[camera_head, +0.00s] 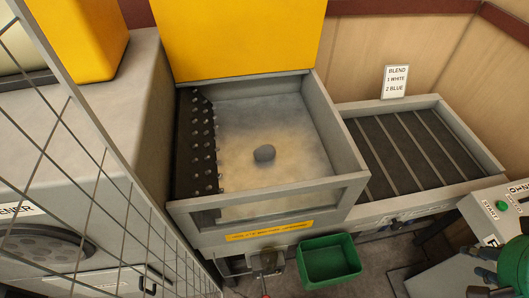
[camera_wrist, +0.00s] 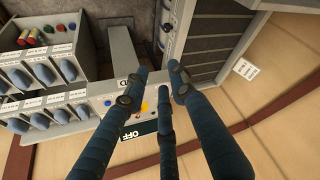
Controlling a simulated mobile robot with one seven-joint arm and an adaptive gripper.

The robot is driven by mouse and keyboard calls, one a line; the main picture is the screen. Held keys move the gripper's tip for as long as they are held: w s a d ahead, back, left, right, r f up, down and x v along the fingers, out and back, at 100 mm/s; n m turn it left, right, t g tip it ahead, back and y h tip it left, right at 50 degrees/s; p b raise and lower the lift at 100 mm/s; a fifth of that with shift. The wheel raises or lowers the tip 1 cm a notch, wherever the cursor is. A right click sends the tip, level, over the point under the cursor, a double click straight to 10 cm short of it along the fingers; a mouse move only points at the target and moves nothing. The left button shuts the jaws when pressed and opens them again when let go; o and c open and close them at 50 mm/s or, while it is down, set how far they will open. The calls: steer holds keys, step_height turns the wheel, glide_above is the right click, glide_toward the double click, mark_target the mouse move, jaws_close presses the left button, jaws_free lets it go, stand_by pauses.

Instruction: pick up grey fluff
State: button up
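The grey fluff (camera_head: 264,153) is a small, dark grey, rounded lump. It lies alone near the middle of the open grey bin (camera_head: 328,128), on a pale, dusty floor, in the head view. It does not show in the wrist view. My gripper (camera_wrist: 158,82) shows in the wrist view with its dark blue fingers spread apart and nothing between them. It points at a grey control panel and shelves, away from the fluff.
A black studded panel (camera_head: 195,142) lines the bin's left side, and a yellow hood (camera_head: 236,40) rises behind. A slatted tray (camera_head: 414,146) is to the right, a green box (camera_head: 328,260) below. Wire mesh (camera_head: 85,155) crosses the left. Labelled bins (camera_wrist: 45,75) fill the wrist view's left.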

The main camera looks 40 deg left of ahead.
steer(key=o, duration=0.9)
steer(key=shift+o, duration=0.2)
steer(key=w+a+r+g+y+p, duration=0.1)
steer(key=w+a+p, duration=0.2)
steer(key=w+a, duration=0.75)
steer(key=w+a+g+y+p, duration=0.1)
steer(key=w+a+p, duration=0.2)
steer(key=w+a, duration=0.7)
steer(key=s+a+f+g+p, duration=0.1)
steer(key=a+f, duration=0.4)
steer(key=a, duration=0.6)
steer(key=s+a+f+p, duration=0.2)
steer(key=a+f, duration=0.3)
steer(key=a, duration=0.7)
steer(key=s+a+f+g+p, duration=0.1)
steer(key=a+f, duration=0.4)
steer(key=a, duration=0.6)
steer(key=shift+s+a+n+g+p, duration=0.2)
steer(key=shift+s+n+g+p, duration=0.1)
steer(key=shift+n, duration=0.1)
